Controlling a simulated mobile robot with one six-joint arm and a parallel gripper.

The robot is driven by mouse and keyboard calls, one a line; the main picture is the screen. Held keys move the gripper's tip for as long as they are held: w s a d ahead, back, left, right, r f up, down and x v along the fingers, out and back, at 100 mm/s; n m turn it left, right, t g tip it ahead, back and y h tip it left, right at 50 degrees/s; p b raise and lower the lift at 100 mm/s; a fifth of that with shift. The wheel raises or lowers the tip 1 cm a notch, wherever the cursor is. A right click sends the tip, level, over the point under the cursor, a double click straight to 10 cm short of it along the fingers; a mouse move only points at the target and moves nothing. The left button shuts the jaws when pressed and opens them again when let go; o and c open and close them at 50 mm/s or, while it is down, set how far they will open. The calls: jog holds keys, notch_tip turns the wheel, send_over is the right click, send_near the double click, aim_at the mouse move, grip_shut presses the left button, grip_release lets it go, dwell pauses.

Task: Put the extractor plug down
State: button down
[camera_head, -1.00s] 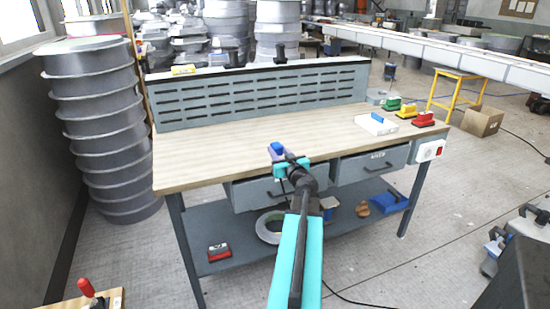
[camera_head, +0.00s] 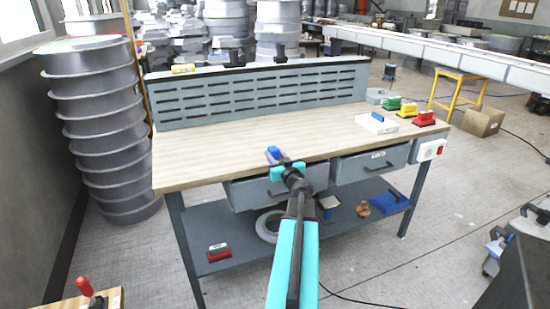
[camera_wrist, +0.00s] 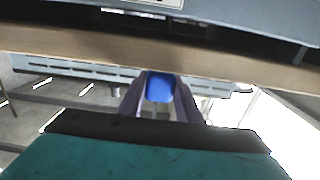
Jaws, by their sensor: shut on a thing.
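My gripper (camera_head: 274,157) is shut on a small blue piece, which I take to be the extractor plug (camera_head: 273,152). In the head view it shows against the front part of the wooden workbench top (camera_head: 230,145). In the wrist view the blue plug (camera_wrist: 160,87) sits between my two fingers, with the bench's wooden edge (camera_wrist: 100,46) crossing beyond it. I cannot tell whether the plug touches the bench. My fingers hide its sides.
A white box with a blue piece on it (camera_head: 376,123) and green, yellow and red blocks (camera_head: 425,118) stand at the bench's right end. Drawers (camera_head: 370,162) hang under the front edge. A socket box (camera_head: 429,150) is at the right corner. The bench's middle is clear.

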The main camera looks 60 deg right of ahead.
jog(key=shift+f, duration=0.3)
jog(key=c, duration=1.3)
grip_release()
jog(key=shift+r, duration=0.15)
jog(key=p+v, duration=0.2)
jog(key=v, duration=0.7)
jog(key=shift+s+a, duration=0.25)
jog(key=shift+s, duration=0.05)
jog(key=p+v, duration=0.1)
jog(key=p, duration=0.6)
jog(key=shift+s+a+r+p, duration=0.1)
jog(key=shift+s+a+p, duration=0.15)
jog(key=shift+p, duration=0.1)
jog(key=shift+s+a+p, duration=0.15)
jog(key=shift+s+p, duration=0.1)
jog(key=shift+p, duration=0.7)
